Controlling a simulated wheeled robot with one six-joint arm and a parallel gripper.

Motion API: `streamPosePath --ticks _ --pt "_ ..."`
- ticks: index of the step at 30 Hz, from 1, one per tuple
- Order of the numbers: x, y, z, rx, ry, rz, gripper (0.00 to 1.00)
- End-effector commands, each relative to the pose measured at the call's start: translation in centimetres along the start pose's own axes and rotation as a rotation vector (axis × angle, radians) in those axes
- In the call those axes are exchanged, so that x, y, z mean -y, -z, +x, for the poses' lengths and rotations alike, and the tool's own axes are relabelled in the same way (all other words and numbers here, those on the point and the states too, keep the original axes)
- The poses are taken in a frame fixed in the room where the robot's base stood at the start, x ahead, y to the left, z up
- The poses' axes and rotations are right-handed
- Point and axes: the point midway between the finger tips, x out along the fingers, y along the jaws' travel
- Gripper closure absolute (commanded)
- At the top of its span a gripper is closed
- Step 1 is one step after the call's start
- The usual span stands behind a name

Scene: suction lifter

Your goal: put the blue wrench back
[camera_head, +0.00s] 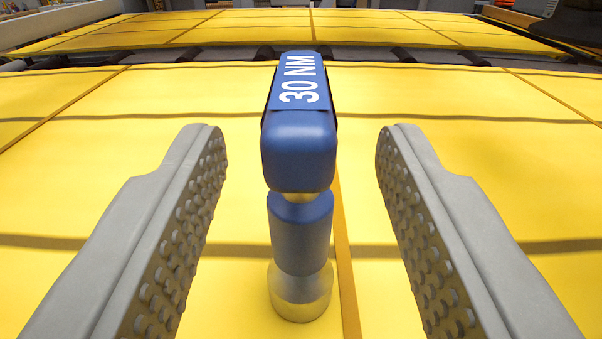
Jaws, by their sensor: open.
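The blue wrench (299,158) is in the middle of the view. Its upper part bears a blue label reading "30 NM" in white, and a blue shaft with a metallic lower end hangs below its head. My gripper (301,145) is open, with one grey studded finger on each side of the wrench. Clear gaps show between both fingers and the wrench, so neither touches it. What supports the wrench is not clear from this view.
A yellow surface (90,215) with dark and brownish lines spreads below and behind the wrench. A dark band (400,54) crosses it farther back, with more yellow beyond. Grey and dark structures stand at the far edge. Yellow surface around the wrench looks clear.

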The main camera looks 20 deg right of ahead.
Motion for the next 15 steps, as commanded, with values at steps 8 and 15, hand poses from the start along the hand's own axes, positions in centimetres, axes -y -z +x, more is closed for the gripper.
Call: streamPosePath --ticks 8,15 --pt "0.0 0.1 -4.3 -0.001 0.001 0.0 0.56" --pt "0.0 0.0 -6.0 -0.001 0.0 0.001 0.56"
